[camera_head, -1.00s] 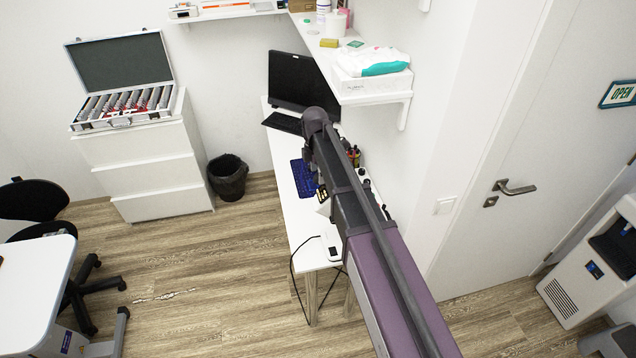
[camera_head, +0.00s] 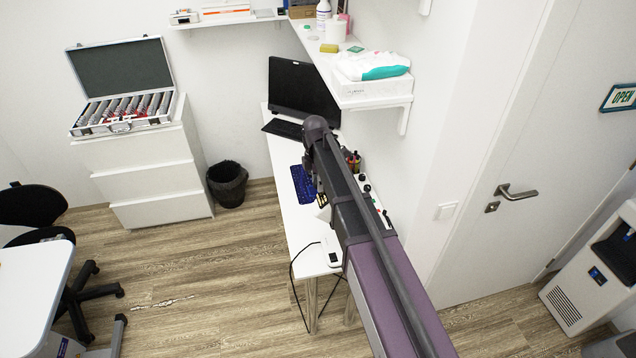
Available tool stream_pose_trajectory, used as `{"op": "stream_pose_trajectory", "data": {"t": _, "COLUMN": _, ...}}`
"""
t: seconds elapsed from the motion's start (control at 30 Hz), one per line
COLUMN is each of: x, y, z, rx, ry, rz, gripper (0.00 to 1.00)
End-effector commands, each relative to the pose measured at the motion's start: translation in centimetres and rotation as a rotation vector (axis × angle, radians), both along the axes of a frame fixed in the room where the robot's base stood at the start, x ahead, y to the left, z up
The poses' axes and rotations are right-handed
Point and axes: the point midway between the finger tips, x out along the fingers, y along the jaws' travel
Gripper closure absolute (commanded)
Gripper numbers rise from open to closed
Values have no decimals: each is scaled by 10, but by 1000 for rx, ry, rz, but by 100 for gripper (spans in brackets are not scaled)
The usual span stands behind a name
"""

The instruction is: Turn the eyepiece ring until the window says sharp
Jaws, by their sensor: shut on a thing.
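I cannot make out the eyepiece ring or its window in this view. My arm reaches up from the bottom right over the narrow white desk (camera_head: 305,228) and covers part of it. My gripper does not show; the far end of the arm hides it. A small white device (camera_head: 331,251) lies on the near end of the desk, partly behind my arm, and I cannot tell what it is.
Small bottles (camera_head: 354,160) stand right of my arm. A shelf (camera_head: 377,101) overhangs the desk. A bin (camera_head: 228,183) stands left, by drawers (camera_head: 160,186). The floor (camera_head: 210,258) between is mostly clear.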

Motion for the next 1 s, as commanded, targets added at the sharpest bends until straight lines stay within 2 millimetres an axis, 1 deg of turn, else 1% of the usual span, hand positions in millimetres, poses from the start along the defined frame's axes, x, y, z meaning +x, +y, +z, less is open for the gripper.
{"op": "stream_pose_trajectory", "data": {"t": 0.27, "x": -1, "y": -1, "z": 0, "rx": 2, "ry": -8, "rz": -11, "gripper": 95}}
{"op": "stream_pose_trajectory", "data": {"t": 0.47, "x": -3, "y": -1, "z": -1, "rx": 13, "ry": -51, "rz": -54, "gripper": 95}}
{"op": "stream_pose_trajectory", "data": {"t": 1.0, "x": -4, "y": -1, "z": -2, "rx": 75, "ry": -284, "rz": -297, "gripper": 95}}
